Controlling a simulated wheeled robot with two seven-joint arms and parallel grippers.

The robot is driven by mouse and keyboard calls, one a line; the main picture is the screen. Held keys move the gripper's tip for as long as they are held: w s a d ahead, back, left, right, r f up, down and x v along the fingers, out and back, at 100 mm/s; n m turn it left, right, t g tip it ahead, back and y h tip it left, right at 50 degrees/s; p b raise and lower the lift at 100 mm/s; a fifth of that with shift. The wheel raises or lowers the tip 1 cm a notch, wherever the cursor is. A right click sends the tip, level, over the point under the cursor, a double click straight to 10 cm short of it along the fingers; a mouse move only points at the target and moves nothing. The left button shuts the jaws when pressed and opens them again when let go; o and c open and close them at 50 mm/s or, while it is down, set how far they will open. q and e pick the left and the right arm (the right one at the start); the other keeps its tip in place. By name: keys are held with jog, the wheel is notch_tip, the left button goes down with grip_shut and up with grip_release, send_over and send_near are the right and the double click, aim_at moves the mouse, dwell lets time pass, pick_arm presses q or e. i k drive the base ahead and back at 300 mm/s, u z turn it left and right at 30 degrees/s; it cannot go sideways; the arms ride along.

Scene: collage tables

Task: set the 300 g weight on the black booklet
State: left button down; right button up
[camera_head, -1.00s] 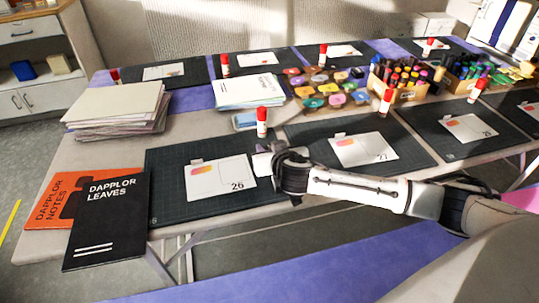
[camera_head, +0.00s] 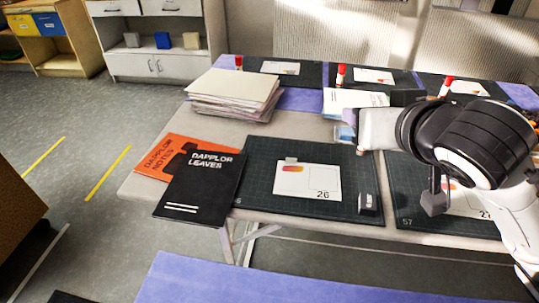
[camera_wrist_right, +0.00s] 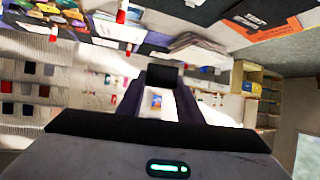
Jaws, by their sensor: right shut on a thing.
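The black booklet (camera_head: 202,188) lies near the table's left end, partly over an orange booklet (camera_head: 163,152). My right gripper (camera_head: 385,125) is to the right of the booklet, above the table and apart from it. In the right wrist view its fingers (camera_wrist_right: 160,98) are shut on a black block, the weight (camera_wrist_right: 162,76). Nothing lies on the visible part of the black booklet. My left gripper is not in view.
A paper stack (camera_head: 232,97) stands behind the booklets. A dark cutting mat (camera_head: 265,203) with a card (camera_head: 307,180) lies to their right. A small dark object (camera_head: 367,203) sits at its right edge. Glue sticks and white booklets (camera_head: 352,101) stand farther back.

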aim_at(207, 174)
jog(key=u, duration=0.55)
jog(key=k, duration=1.3)
jog(key=u, duration=1.2)
jog(key=i, duration=1.25)
jog(key=z, duration=0.25)
jog(key=i, duration=0.95)
jog(key=z, duration=1.5)
jog(key=i, duration=0.25)
jog(key=z, duration=0.05)
